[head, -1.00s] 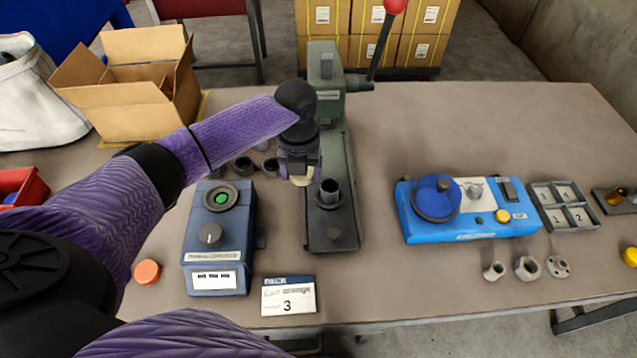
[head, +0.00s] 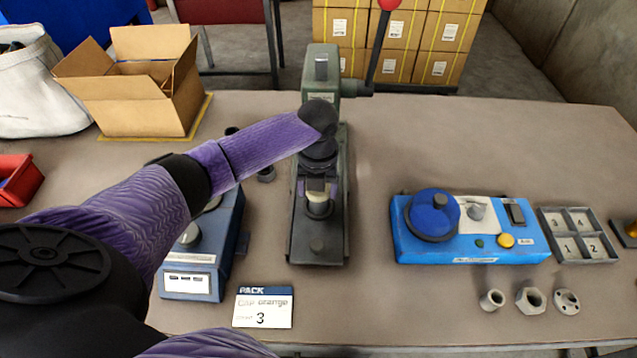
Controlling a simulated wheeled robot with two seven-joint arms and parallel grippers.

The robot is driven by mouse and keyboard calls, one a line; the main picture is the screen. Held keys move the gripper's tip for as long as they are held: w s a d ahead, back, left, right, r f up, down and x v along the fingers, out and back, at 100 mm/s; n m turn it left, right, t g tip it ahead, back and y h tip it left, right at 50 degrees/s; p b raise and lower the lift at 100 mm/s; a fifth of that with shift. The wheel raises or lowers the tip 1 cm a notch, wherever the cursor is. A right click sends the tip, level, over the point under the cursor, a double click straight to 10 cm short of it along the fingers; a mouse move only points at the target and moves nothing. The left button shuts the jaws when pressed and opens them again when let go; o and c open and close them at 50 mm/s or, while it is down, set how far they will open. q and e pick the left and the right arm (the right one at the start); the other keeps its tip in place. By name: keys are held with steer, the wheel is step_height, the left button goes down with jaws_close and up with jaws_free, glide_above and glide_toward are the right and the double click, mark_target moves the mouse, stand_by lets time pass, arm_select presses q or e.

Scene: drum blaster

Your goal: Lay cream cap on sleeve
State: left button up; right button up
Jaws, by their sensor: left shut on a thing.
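The cream cap (head: 317,196) is held in my left gripper (head: 318,187), which points down over the press base. The cap is directly above the dark sleeve (head: 318,210), at or very near its top rim. I cannot tell whether cap and sleeve touch. The sleeve stands upright on the base plate (head: 318,247) of the green press (head: 322,72). My left gripper is shut on the cap, and its fingers are partly hidden by the wrist. My right gripper is not in view.
A blue-grey box with a dial (head: 190,234) stands left of the press, partly behind my arm. A card (head: 263,307) lies in front. A blue device (head: 470,229), a divided tray (head: 578,236) and several grey parts (head: 529,299) are on the right. Table between press and blue device is clear.

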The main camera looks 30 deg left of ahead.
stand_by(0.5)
arm_select(q)
steer(key=shift+p, duration=0.5)
steer(key=shift+f, duration=0.4)
stand_by(0.6)
steer(key=o, duration=1.1)
steer(key=shift+r, duration=0.1)
step_height(320, 180, up, 6)
steer(key=p, duration=0.5)
